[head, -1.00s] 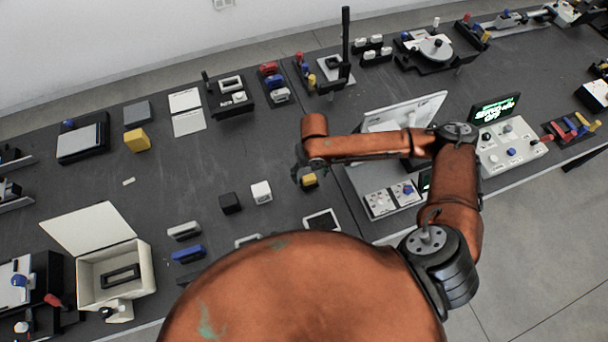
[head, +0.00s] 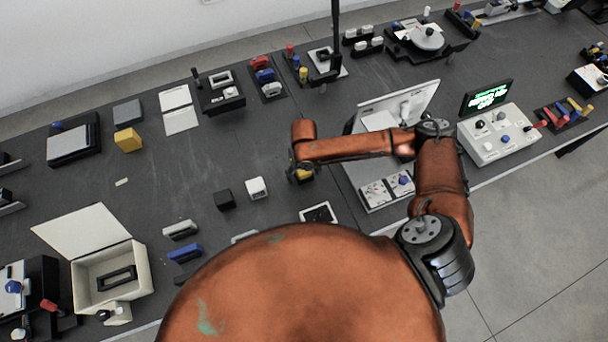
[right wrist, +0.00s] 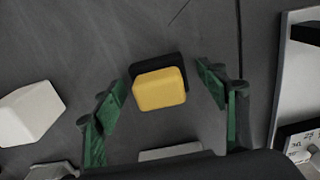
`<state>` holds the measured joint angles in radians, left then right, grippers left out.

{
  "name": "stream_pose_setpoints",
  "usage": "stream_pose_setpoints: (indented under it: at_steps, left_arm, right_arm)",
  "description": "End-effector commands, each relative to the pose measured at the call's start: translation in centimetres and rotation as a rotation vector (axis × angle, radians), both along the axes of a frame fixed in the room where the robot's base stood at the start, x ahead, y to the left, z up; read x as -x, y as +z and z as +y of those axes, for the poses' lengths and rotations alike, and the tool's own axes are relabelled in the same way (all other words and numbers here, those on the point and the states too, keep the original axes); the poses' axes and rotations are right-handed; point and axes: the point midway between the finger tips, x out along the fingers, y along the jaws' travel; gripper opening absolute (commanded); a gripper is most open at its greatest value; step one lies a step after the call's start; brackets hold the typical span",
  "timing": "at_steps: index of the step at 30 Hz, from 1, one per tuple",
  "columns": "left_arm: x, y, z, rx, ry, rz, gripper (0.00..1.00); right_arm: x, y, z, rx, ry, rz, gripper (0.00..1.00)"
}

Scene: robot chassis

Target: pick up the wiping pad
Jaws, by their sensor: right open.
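A yellow block with a black part along its far side (right wrist: 160,90), which looks like the wiping pad, lies on the dark table. In the head view only a small yellow piece of it (head: 305,175) shows beside my right gripper (head: 299,174). In the right wrist view my right gripper (right wrist: 162,84) is open, its green-padded fingers on either side of the block with gaps to both. It holds nothing. My left gripper is not in view.
A white cube (head: 257,188) and a black cube (head: 225,200) lie left of my right gripper. Another yellow block (head: 128,139) lies farther left.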

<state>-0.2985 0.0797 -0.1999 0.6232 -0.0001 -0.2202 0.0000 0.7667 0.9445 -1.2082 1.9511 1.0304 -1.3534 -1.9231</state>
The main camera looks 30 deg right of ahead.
Motion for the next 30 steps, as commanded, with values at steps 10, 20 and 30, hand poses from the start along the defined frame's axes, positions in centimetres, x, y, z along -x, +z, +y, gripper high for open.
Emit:
stream_pose_setpoints:
  at_steps: [10,20,30]
  left_arm:
    - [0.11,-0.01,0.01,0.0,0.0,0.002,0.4]
    - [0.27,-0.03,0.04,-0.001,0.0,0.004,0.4]
    - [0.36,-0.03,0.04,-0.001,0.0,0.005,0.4]
  right_arm:
    - [0.0,0.04,0.02,-0.001,0.0,0.0,0.47]
    - [0.0,0.05,0.02,-0.001,0.0,0.0,0.24]
    - [-0.04,0.3,0.03,-0.001,0.0,-0.001,0.22]
